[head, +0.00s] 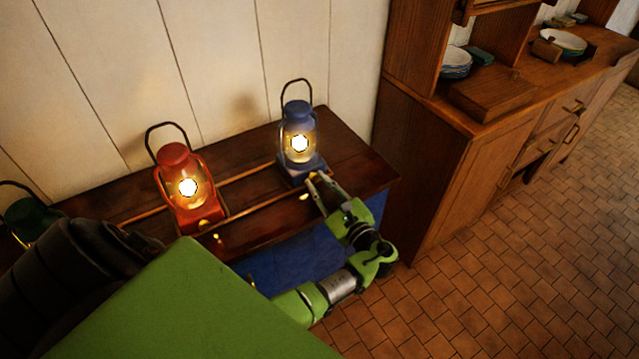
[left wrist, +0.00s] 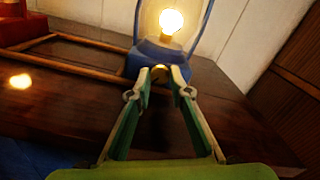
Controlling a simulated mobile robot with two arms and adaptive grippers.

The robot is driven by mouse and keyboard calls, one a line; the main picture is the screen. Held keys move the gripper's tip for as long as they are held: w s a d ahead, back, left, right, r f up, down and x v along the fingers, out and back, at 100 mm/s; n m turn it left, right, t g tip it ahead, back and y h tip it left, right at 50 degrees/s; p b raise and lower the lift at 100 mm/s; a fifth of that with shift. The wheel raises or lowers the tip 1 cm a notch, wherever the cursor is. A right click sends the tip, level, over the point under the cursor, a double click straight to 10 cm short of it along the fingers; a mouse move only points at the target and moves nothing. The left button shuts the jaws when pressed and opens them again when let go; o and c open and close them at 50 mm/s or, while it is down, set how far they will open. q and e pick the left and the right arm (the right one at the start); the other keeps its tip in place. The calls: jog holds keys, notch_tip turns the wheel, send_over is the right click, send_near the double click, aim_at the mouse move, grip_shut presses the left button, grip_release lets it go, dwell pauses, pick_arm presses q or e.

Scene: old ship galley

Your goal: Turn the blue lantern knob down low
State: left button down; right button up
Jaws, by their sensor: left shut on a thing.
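The blue lantern (head: 301,147) stands upright and lit at the right part of the wooden shelf top (head: 350,150). Its bulb glows bright, and its blue base also shows in the left wrist view (left wrist: 142,60). My left gripper (head: 314,178) reaches the front of the lantern's base. In the left wrist view my left gripper (left wrist: 161,80) is shut on a small round brass knob (left wrist: 160,73) at the front of the base. The fingertips partly cover the knob, and its turn angle cannot be read. My right gripper is not in view.
A lit red lantern (head: 178,185) stands left of the blue one, and a green lantern (head: 35,220) stands at the far left. Thin wooden rails (head: 245,175) run along the shelf top. A wooden cabinet (head: 440,150) with plates (head: 456,62) rises close on the right.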

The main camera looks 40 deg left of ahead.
pick_arm(q)
jog(key=c, duration=1.8)
grip_release()
jog(key=shift+c, duration=0.2)
jog(key=v, duration=1.2)
